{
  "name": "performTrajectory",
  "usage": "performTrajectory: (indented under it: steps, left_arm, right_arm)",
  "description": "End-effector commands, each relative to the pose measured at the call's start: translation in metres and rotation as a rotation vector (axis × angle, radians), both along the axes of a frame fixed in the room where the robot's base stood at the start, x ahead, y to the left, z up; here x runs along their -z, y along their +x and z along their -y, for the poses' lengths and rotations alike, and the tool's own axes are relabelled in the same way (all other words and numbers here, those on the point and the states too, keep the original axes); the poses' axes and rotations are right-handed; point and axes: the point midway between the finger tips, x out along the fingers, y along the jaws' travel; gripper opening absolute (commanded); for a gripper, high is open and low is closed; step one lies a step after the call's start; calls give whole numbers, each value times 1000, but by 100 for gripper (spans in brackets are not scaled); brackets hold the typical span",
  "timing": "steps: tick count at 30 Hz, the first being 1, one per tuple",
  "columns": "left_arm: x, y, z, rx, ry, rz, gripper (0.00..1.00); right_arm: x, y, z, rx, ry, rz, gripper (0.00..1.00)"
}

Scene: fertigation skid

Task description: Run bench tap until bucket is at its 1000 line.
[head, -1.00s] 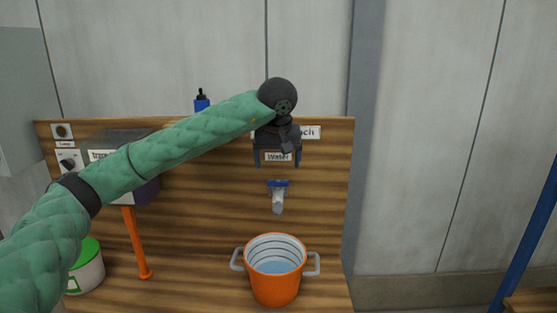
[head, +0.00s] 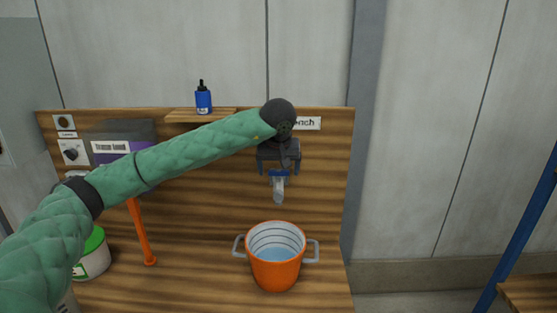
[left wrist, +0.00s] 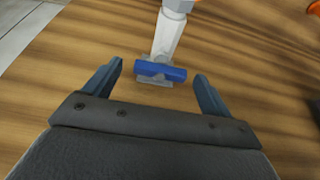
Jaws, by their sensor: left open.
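The orange bucket (head: 276,275) stands upright on the bench below the tap. It has grey side handles, dark lines around its white inside, and bluish water in it; I cannot read which line the water reaches. The bench tap (head: 279,188) has a pale spout and a blue handle, which shows crosswise in the left wrist view (left wrist: 160,71). My left gripper (head: 279,170) is open at the tap, its fingers (left wrist: 158,85) on either side of the blue handle and apart from it. I cannot tell whether water is running. My right gripper is not in view.
A blue bottle (head: 203,102) stands on a small shelf at the top of the wooden back panel. A dark box (head: 122,135), an orange post (head: 141,235) and a white tub with a green lid (head: 92,257) are at the left.

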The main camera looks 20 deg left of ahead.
Motion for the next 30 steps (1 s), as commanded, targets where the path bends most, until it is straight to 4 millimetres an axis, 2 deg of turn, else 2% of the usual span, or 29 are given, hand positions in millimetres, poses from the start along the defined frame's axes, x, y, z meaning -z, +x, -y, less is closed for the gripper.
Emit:
performTrajectory:
  steps: [10,11,15,18,30]
  left_arm:
    - [3,1,0,0,0,0,84]
    - [3,1,0,0,0,0,80]
    - [3,1,0,0,0,0,52]
    - [3,1,0,0,0,0,36]
    - [3,1,0,0,0,0,36]
  right_arm:
    - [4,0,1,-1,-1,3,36]
    - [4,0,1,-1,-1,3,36]
    - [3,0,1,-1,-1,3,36]
    - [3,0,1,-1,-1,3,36]
    - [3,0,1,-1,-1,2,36]
